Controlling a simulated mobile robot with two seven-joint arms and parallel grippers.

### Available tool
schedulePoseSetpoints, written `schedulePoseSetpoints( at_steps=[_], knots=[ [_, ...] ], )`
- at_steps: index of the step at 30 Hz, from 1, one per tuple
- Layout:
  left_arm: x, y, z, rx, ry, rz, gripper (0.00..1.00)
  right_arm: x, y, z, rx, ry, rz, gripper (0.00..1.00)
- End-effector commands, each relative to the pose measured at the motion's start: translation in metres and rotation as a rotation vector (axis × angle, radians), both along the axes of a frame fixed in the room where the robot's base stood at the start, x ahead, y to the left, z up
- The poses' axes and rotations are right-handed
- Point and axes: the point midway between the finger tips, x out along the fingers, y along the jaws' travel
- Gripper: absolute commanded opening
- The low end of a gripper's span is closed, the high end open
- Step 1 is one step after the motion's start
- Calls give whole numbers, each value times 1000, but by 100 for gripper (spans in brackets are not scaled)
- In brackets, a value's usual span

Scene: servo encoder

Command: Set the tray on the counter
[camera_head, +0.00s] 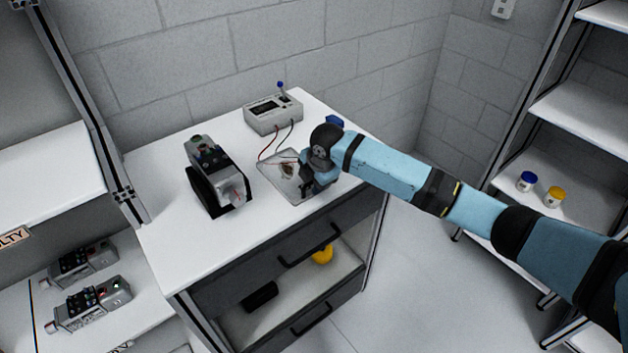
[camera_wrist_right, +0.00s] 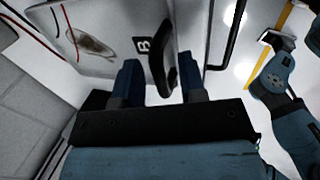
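The tray (camera_head: 274,181) is a shallow grey metal tray near the right front edge of the white counter (camera_head: 195,254). It appears to lie flat on the counter. In the right wrist view the tray (camera_wrist_right: 112,18) has a dark end handle (camera_wrist_right: 163,60) beside a "B" label, and a small brownish item lies in it. My right gripper (camera_head: 306,190) is at the tray's right end. In the wrist view its fingers (camera_wrist_right: 160,80) stand apart on either side of the handle, with no clear grip on it.
A black-and-grey device (camera_head: 217,172) stands left of the tray. A meter box (camera_head: 273,114) with red and black leads stands behind it. A blue item (camera_head: 335,122) is partly hidden by my arm. Shelves with two jars (camera_head: 540,188) stand right. The counter's left front is clear.

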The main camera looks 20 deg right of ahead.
Motion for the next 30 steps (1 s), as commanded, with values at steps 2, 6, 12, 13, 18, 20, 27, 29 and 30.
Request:
schedulePoseSetpoints(
  at_steps=[2, 6, 12, 13, 18, 20, 27, 29, 30],
  knots=[
    [0, 0, 0, 0, 0, 0, 43, -1, -1, 6, 1, -2, 0, 38],
    [0, 0, 0, 0, 0, 0, 43, -7, -3, 28, 1, -4, 1, 38],
    [0, 0, -1, 0, 0, 0, 43, -19, -7, 70, 2, -5, 0, 38],
    [0, 0, -1, 0, 0, 0, 43, -20, -8, 76, 0, -4, 0, 38],
    [0, 0, -1, 0, 0, 0, 43, -28, -10, 102, 1, -2, 0, 38],
    [0, 0, -1, 0, 0, 0, 43, -30, -11, 108, 0, -1, 0, 38],
    [0, 0, -1, 0, 0, 0, 43, -35, -9, 111, 11, 0, -7, 38],
    [0, 0, -1, -1, 0, -1, 43, -38, -4, 101, 36, -4, -24, 38],
    [0, 0, -1, -1, 0, -1, 43, -43, 2, 90, 64, -6, -43, 38]
  ],
)
